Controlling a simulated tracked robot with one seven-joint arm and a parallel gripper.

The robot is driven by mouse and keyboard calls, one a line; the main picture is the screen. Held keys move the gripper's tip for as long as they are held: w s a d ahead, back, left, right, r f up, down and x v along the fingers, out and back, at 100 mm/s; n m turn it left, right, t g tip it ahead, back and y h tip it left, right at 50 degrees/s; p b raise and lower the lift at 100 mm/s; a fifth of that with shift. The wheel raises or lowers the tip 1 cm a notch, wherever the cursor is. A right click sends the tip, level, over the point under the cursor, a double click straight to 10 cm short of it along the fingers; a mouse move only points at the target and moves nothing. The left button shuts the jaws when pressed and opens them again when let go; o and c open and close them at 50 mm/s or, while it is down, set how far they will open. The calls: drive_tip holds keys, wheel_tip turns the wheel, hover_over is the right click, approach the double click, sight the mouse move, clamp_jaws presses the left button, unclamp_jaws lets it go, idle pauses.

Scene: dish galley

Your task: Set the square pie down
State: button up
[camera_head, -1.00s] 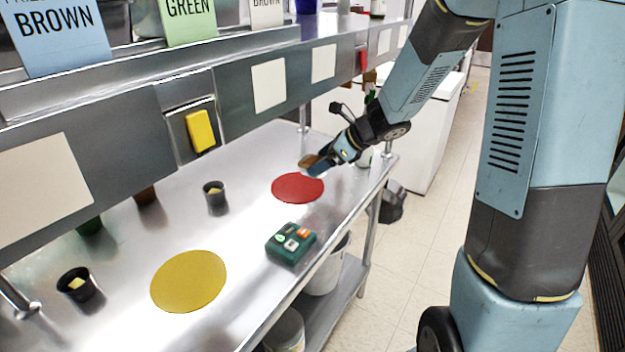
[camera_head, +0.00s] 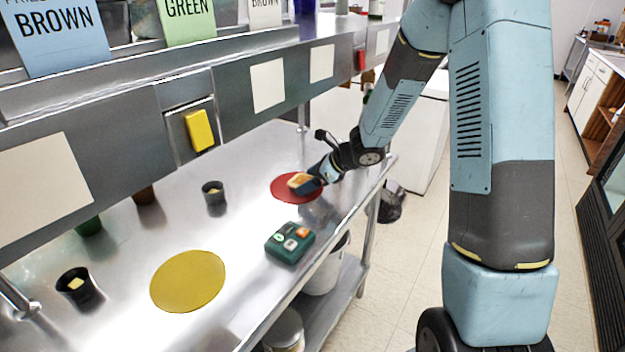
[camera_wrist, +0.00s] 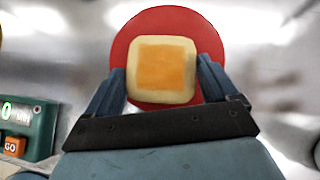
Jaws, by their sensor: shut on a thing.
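The square pie (camera_wrist: 162,69) has a pale crust and an orange top. In the wrist view it sits between the two fingers of my gripper (camera_wrist: 165,85), which are shut on its sides. In the head view the pie (camera_head: 299,181) and my gripper (camera_head: 305,184) are over the red round mat (camera_head: 284,194). The red mat also shows behind the pie in the wrist view (camera_wrist: 124,45). I cannot tell whether the pie touches the mat or is slightly above it.
A green timer box (camera_head: 290,243) with buttons stands in front of the red mat. A yellow round mat (camera_head: 188,281) lies nearer on the steel counter. Two small dark cups (camera_head: 213,193) (camera_head: 76,286) stand along the back. A shelf front with a yellow block (camera_head: 200,130) rises behind.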

drive_tip(key=shift+f, duration=0.1)
drive_tip(key=o, duration=1.7)
